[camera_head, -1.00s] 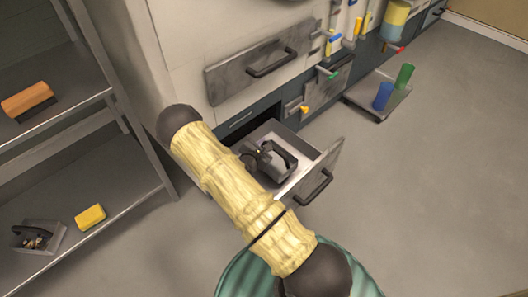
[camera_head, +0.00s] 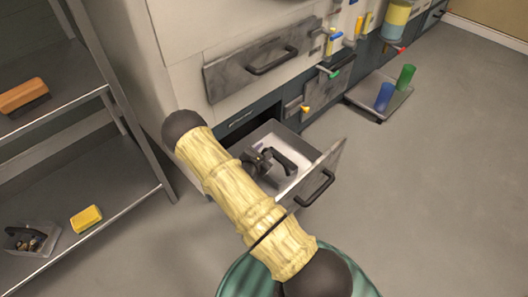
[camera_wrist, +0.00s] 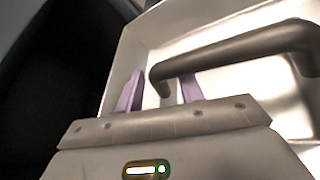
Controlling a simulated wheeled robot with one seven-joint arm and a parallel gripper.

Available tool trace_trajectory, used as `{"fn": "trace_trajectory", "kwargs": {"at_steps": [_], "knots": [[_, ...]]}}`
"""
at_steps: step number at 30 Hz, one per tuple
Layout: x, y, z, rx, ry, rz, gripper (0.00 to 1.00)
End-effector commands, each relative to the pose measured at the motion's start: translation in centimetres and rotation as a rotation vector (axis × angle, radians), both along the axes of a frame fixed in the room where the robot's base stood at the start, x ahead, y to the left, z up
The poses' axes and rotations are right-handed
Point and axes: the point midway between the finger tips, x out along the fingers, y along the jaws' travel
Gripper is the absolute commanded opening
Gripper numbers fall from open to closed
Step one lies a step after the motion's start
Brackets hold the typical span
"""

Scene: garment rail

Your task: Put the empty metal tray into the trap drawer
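The trap drawer (camera_head: 322,174) stands pulled out, low in the cabinet, with its front panel and dark handle facing right. The metal tray's dark handle (camera_head: 281,161) shows inside the drawer; it also shows large in the wrist view (camera_wrist: 235,50). Pale metal walls and floor show around it there, and I cannot clearly part tray from drawer. My gripper (camera_head: 258,160) is down at the drawer, partly hidden behind my arm. In the wrist view its two purple fingers (camera_wrist: 160,90) are apart, with the handle's near end between them and gaps visible.
A shelf rack (camera_head: 120,215) stands at left, holding a yellow sponge (camera_head: 86,218), a bin with small items (camera_head: 31,239) and an orange-brown brush (camera_head: 23,97). A closed upper drawer (camera_head: 262,65) is above. A low tray (camera_head: 377,98) with blue and green cups lies right. Floor at right is clear.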

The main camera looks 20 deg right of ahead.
Motion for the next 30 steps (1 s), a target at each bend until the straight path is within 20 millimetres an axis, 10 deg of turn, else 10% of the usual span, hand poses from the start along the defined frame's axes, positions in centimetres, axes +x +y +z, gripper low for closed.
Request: {"fn": "trace_trajectory", "kwargs": {"at_steps": [30], "knots": [[-7.4,8.4,4.5,-0.001,0.000,0.000,0.38]]}}
